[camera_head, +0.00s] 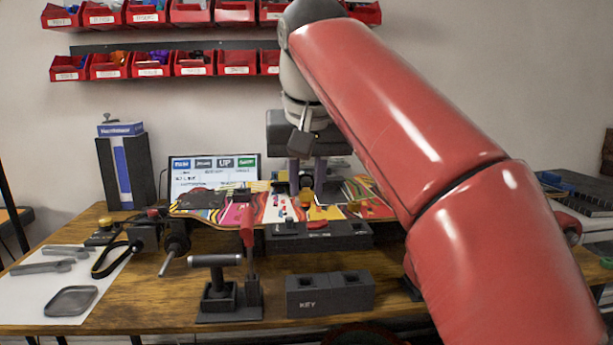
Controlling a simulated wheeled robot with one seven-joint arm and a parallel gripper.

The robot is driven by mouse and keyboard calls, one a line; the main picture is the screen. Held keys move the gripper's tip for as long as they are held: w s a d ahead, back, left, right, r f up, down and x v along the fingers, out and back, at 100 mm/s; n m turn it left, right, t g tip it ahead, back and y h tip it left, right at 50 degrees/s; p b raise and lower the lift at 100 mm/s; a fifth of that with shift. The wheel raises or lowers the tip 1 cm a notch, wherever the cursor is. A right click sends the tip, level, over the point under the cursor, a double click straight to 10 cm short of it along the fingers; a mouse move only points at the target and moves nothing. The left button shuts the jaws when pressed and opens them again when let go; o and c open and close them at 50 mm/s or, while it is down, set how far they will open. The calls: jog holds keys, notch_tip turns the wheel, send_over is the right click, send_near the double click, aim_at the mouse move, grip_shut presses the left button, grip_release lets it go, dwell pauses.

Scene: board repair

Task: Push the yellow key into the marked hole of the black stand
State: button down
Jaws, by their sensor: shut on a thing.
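My gripper (306,184) points down over the colourful board in the middle of the table. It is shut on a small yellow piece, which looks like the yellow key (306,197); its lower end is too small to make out. The black stand (307,305) marked KEY stands at the front of the table, with two square holes in its top. The gripper and key are behind and above the stand, well apart from it. The insides of the holes are hardly visible.
A patterned skateboard deck (210,204) lies behind the stand, with a dark block (345,237) before it. A black lever fixture (228,305) with a red handle stands left of the stand. A white sheet (30,298) with tools is at far left. My red arm hides the table's right.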

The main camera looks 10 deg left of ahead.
jog(key=shift+f+b, duration=4.15)
jog(key=shift+f, duration=1.55)
jog(key=shift+f+b, duration=0.6)
jog(key=shift+f, duration=1.05)
jog(key=c, duration=0.9)
grip_release()
